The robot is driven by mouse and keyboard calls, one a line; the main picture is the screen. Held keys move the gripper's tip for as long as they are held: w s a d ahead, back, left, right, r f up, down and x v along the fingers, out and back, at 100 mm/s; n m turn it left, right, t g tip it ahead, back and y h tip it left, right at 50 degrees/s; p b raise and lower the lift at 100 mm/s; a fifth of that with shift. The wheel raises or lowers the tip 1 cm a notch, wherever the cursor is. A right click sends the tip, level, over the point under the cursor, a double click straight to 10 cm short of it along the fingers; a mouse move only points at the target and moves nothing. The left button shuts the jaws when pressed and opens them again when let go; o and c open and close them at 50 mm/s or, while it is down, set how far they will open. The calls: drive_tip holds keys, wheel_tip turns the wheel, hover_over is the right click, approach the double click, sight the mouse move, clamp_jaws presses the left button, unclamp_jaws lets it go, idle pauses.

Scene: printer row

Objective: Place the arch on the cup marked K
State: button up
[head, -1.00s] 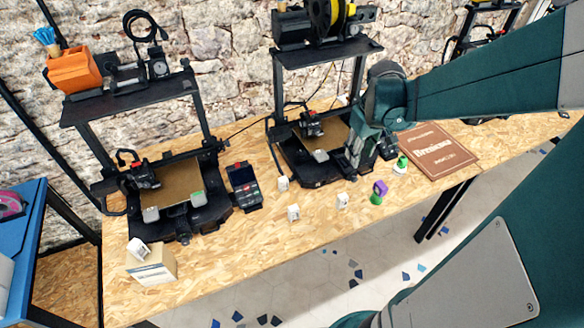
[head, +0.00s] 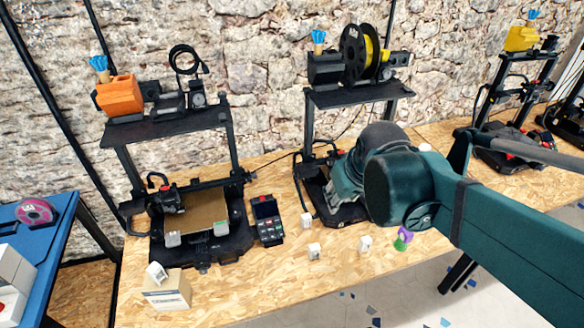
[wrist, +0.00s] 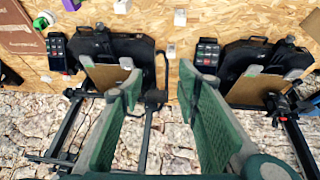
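A small purple piece, perhaps the arch, (head: 406,233) rests on or against a green piece (head: 400,244) near the table's front edge; the purple one also shows at the top left of the wrist view (wrist: 69,4). Small white pieces stand to its left: one near the front (head: 365,244), another (head: 314,251) and one farther back (head: 307,219). Any letters are too small to read, so I cannot tell which thing is marked K. My gripper (wrist: 158,82) is open and empty above the printers; in the head view my arm largely hides it.
Black printers stand along the wall, one at left (head: 208,238) and one behind my arm. A handheld control box (head: 266,220) lies between them. A carton (head: 168,290) with a white piece (head: 156,272) stands front left.

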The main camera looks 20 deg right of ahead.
drive_tip(key=s+a+r+t+y, duration=0.1)
drive_tip(key=s+a, duration=0.3)
drive_tip(key=a, duration=0.4)
drive_tip(key=shift+s+a+r+t, duration=0.25)
drive_tip(key=shift+r+t, duration=0.25)
drive_tip(key=shift+r, duration=0.05)
idle(0.7)
